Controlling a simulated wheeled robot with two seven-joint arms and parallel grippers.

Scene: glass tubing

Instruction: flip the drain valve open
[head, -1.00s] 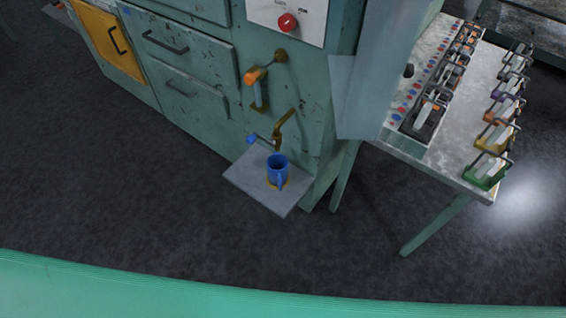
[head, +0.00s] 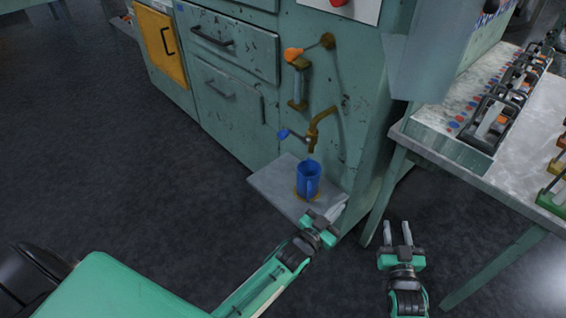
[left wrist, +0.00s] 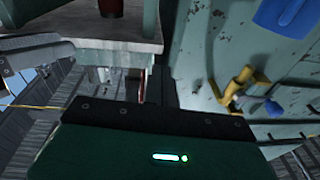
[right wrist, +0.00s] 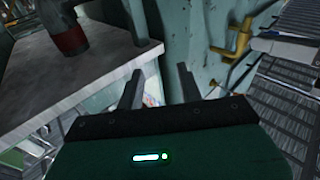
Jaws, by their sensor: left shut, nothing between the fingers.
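A brass spout (head: 318,124) with a blue-knobbed lever (head: 284,134) sticks out low on the green cabinet. The lever sticks out to the left. Above is an orange-knobbed lever (head: 293,54) beside an upright tube (head: 298,86). Which lever is the drain valve is not labelled. A blue mug (head: 307,178) stands under the spout. My left gripper (head: 341,208) is shut and empty, low and right of the mug. The spout (left wrist: 237,86) and blue knob (left wrist: 272,107) show in the left wrist view. My right gripper (head: 397,226) is open and empty, further right.
The mug stands on a grey shelf (head: 268,184) jutting from the cabinet (head: 238,125). A metal table (head: 468,163) with several padlock-like pieces stands at the right, close to my right gripper. The dark floor (head: 110,190) is clear at the left.

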